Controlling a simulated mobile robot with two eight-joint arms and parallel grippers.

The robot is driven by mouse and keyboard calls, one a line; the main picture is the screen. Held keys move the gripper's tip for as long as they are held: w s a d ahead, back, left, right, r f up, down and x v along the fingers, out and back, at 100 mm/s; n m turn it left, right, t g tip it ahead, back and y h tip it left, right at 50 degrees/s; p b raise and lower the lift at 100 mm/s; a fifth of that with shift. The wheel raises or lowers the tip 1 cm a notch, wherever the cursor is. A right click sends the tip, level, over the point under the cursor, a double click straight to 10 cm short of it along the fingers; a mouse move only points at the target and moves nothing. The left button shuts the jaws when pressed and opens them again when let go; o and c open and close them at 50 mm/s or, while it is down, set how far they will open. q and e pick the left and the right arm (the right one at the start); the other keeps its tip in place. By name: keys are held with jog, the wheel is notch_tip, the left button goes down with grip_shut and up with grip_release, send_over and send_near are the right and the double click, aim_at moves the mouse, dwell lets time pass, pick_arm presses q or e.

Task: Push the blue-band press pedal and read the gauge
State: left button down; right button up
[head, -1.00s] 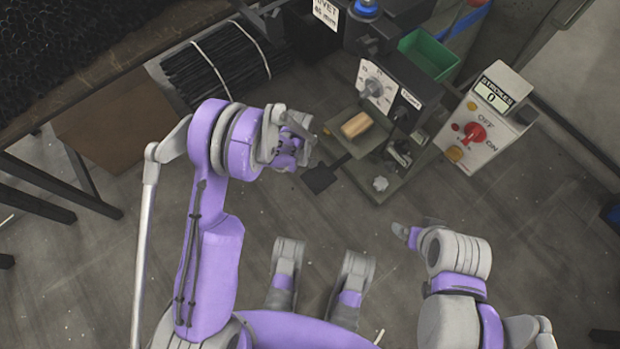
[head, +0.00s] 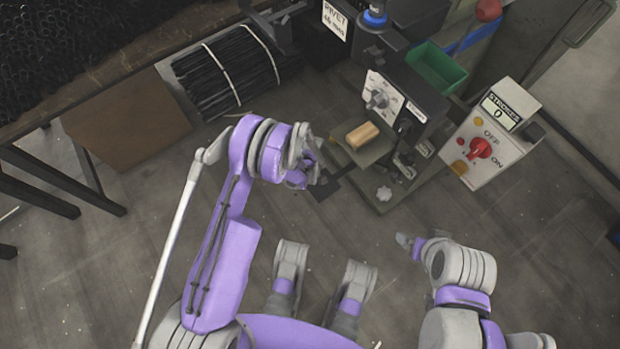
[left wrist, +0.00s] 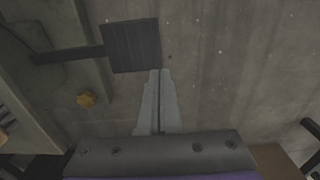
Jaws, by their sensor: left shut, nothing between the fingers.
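The press has a blue band (head: 375,18) around its upper cylinder and a RIVET label beside it. Its pedal (head: 326,191) is a flat black plate low at the floor, partly hidden by my left gripper in the head view. The pedal (left wrist: 131,46) shows whole in the left wrist view, on a dark bar. My left gripper (head: 316,176) is shut and empty. Its tips (left wrist: 158,73) appear at the pedal's near right corner; whether they touch it I cannot tell. My right gripper (head: 405,242) is apart from the press; its jaws are unclear. No needle gauge is clearly readable.
A panel with a dial knob (head: 379,100) is on the press. A box with a STROKES counter (head: 500,113) reads 0 and has a red switch (head: 480,148). A tan block (head: 362,134) lies on the press table. A green bin (head: 437,68) stands behind.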

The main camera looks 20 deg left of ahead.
aim_at(310, 191)
pick_arm(q)
notch_tip(310, 191, down, 12)
jog(key=b, duration=0.3)
jog(key=shift+r, duration=0.1)
pick_arm(e)
jog(key=x, duration=0.2)
jog(key=shift+s+f, duration=0.1)
jog(key=shift+f, duration=0.35)
